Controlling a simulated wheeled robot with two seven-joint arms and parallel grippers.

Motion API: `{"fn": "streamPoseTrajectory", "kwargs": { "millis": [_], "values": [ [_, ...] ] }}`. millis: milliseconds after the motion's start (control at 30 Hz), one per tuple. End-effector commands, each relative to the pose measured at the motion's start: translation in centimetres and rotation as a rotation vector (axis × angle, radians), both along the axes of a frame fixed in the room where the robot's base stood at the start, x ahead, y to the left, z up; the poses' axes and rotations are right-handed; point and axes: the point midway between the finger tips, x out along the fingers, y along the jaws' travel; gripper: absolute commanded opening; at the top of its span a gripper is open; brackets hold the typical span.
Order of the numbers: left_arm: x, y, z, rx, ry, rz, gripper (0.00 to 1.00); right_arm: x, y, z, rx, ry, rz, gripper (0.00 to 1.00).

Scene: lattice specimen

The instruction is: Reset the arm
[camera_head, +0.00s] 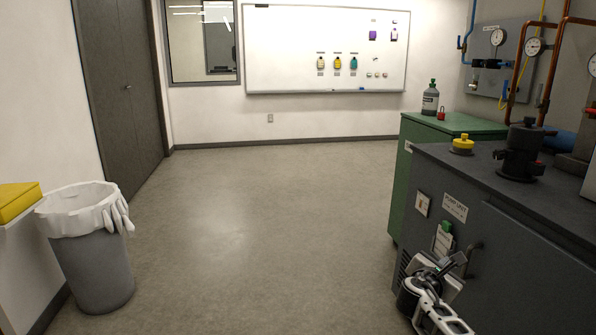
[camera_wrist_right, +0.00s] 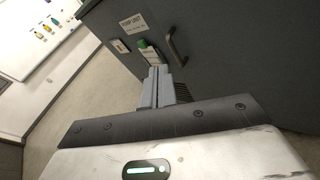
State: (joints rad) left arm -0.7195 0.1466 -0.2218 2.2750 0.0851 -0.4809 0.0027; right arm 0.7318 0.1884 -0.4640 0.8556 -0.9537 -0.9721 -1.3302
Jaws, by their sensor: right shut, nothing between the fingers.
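My right gripper (camera_head: 458,260) shows at the lower right of the head view, in front of the dark grey pump unit (camera_head: 487,237). Its two fingers are together in the right wrist view (camera_wrist_right: 159,72), shut and empty. They point toward the front of the pump unit (camera_wrist_right: 215,45), near a green switch (camera_wrist_right: 142,43) and a black handle (camera_wrist_right: 176,48). The green switch also shows in the head view (camera_head: 446,227). Whether the fingertips touch the panel cannot be told. My left gripper is not in view.
A green cabinet (camera_head: 396,195) stands behind the pump unit, with a grey bottle (camera_head: 430,101) on top. Gauges and pipes hang on the right wall. A lined bin (camera_head: 95,270) stands at left. The floor (camera_head: 245,220) between is clear.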

Motion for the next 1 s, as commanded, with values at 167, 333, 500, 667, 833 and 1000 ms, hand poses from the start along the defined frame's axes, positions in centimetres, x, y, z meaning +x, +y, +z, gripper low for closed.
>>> {"fn": "streamPoseTrajectory", "kwargs": {
  "millis": [167,333,500,667,833,1000],
  "values": [
    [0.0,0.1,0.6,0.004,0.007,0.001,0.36,-3.1,3.4,-5.0,0.267,-0.045,0.045,0.0],
    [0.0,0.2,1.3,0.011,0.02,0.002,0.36,-9.0,8.3,-10.5,0.688,-0.111,0.046,0.0],
    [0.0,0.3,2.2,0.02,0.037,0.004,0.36,-18.8,14.4,-13.5,1.296,-0.214,-0.082,0.0],
    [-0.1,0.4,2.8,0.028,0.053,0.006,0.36,-27.8,18.5,-11.6,1.834,-0.329,-0.324,0.0],
    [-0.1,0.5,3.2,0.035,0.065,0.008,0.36,-34.3,20.4,-7.2,2.24,-0.446,-0.598,0.0],
    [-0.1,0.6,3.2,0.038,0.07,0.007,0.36,-36.5,20.7,-4.9,2.39,-0.501,-0.721,0.0]
  ]
}}
